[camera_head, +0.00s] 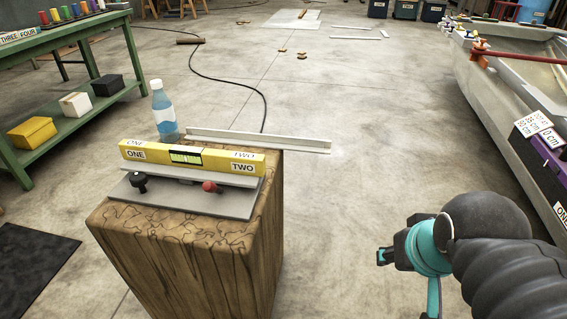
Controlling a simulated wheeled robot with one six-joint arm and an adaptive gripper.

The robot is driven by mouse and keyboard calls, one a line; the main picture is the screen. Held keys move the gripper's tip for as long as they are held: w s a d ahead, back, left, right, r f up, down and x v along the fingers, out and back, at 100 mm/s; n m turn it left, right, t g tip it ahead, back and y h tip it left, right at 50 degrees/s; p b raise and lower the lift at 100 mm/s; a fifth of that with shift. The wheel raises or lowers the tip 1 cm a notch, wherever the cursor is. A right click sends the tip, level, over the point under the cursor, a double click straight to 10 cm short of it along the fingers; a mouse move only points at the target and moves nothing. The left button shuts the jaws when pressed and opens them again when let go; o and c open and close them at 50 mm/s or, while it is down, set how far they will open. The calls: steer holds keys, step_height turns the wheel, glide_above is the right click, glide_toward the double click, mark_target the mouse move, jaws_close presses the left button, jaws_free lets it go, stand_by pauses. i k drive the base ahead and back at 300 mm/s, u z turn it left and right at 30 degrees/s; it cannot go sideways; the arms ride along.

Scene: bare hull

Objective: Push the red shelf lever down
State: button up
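The red lever (211,187) shows as a small red knob on a short dark stem, on the right part of a grey shelf plate (225,206). The plate sits on top of a wooden block (190,265). A black lever (139,181) is on the left part of the same plate. A yellow spirit level (213,159) marked ONE and TWO rests just behind the levers. My gripper (383,256) is in the air to the right of the block, well apart from the red lever. Its fingertips are small and dark, and their gap is unclear.
A grey hull (490,88) is at right. Floor between block and hull is clear.

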mark_target(209, 187)
steer(key=z, duration=0.65)
steer(key=i, duration=1.55)
steer(key=u, duration=2.45)
